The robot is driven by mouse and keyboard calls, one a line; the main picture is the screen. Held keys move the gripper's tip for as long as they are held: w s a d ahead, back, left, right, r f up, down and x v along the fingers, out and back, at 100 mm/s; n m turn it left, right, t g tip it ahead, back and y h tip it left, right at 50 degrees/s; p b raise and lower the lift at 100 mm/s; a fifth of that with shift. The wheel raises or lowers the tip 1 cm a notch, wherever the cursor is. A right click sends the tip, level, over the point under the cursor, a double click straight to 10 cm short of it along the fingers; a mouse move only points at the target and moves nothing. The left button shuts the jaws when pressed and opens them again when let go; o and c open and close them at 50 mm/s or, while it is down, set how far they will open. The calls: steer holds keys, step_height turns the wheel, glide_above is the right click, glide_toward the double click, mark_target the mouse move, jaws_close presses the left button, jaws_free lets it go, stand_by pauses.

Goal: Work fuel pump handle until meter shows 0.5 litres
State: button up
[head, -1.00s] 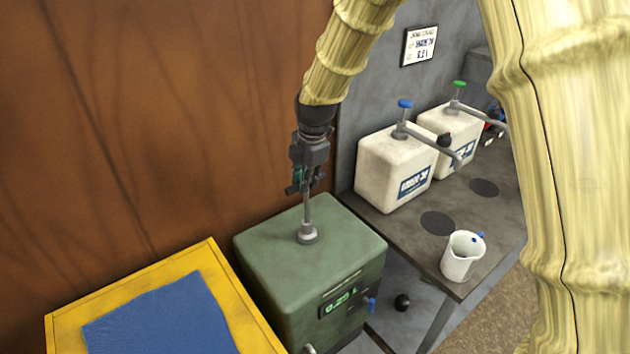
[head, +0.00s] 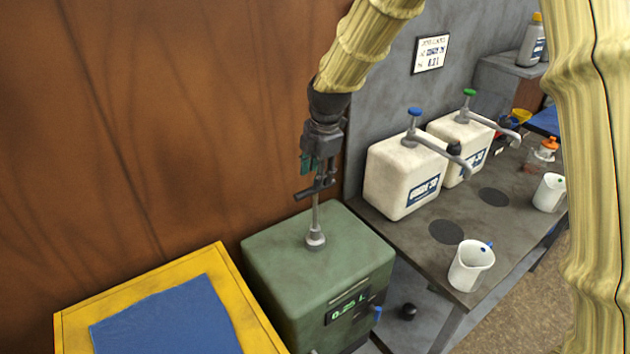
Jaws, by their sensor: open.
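The green fuel pump box (head: 300,262) stands on the floor side, left of the bench. A grey rod rises from its top to a dark crossbar handle (head: 316,190). The lit meter (head: 347,306) on its front appears to read 0.25 L. My gripper (head: 318,174) points down from above, right over the handle. It is open; its fingers are partly hidden, and I cannot tell whether they touch the crossbar.
A yellow-rimmed box with a blue cloth (head: 165,318) stands left of the pump. On the grey bench (head: 400,245) are two white canisters with pumps (head: 405,178) and a white jug (head: 470,265). A brown wall (head: 150,120) is close behind.

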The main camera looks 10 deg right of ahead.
step_height(320, 180, up, 8)
steer(key=s, duration=0.1)
steer(key=shift+s+d+f, duration=0.15)
steer(key=shift+d, duration=0.2)
